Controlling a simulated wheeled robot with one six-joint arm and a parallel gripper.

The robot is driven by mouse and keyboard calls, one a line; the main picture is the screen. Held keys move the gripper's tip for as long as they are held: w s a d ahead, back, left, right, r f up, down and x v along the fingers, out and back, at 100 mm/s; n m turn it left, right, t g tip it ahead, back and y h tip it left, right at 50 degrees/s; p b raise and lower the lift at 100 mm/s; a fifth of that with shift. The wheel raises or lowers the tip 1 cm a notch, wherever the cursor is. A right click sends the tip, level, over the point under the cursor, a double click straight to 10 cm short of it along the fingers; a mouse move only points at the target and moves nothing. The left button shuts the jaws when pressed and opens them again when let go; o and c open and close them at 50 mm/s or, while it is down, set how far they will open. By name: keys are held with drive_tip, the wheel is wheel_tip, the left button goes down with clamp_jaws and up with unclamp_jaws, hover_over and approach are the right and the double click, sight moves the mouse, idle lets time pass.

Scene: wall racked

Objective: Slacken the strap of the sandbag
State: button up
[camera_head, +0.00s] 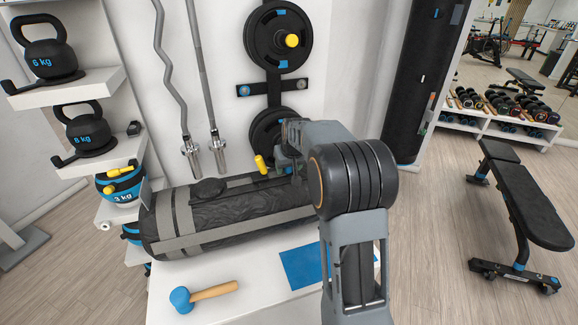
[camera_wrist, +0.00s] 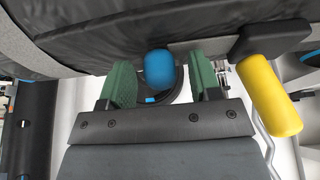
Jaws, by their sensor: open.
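The black sandbag (camera_head: 240,213) lies on its side on the white bench top, with grey straps (camera_head: 180,216) around and along it. In the wrist view its dark side (camera_wrist: 90,35) fills the top. My gripper (camera_wrist: 160,80) is open, its green fingers apart, close to the bag. A rounded blue piece (camera_wrist: 159,69) shows between the fingers; I cannot tell whether they touch it. A yellow handle (camera_wrist: 268,97) on a black mount is right of the fingers; a yellow piece (camera_head: 261,164) shows behind the bag in the head view. My arm hides the bag's right end.
A blue mallet (camera_head: 181,299) and a blue sheet (camera_head: 301,266) lie on the bench top in front of the bag. Kettlebells (camera_head: 48,54) stand on shelves at left. Bars and weight plates (camera_head: 278,37) hang behind. A padded bench (camera_head: 527,208) stands at right.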

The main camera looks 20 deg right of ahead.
drive_tip(key=shift+c, duration=0.2)
clamp_jaws()
idle(0.3)
